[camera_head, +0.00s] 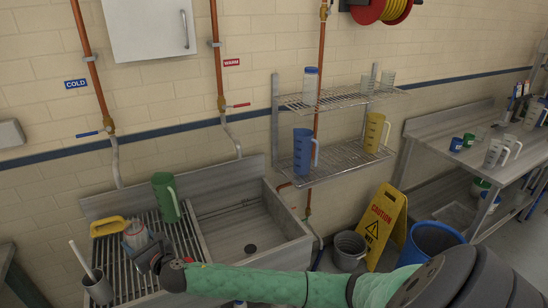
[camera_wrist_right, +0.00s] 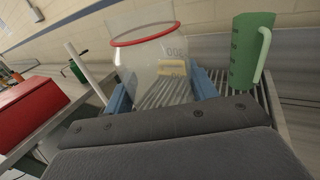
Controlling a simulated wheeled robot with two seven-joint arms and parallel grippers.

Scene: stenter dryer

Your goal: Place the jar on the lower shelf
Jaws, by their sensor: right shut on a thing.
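The clear jar (camera_head: 136,236) with a red rim is at the draining rack, left of the sink. My right gripper (camera_head: 147,252) reaches it from the right and is shut on it. The lower shelf (camera_head: 335,162) is a wire shelf on the wall, right of the sink. A blue jug (camera_head: 303,152) stands at its left and a yellow jug (camera_head: 375,132) at its right.
A metal pot (camera_head: 98,287) with a rod is at front left. The upper shelf (camera_head: 343,98) holds several vessels. The lower shelf has bare room between its jugs.

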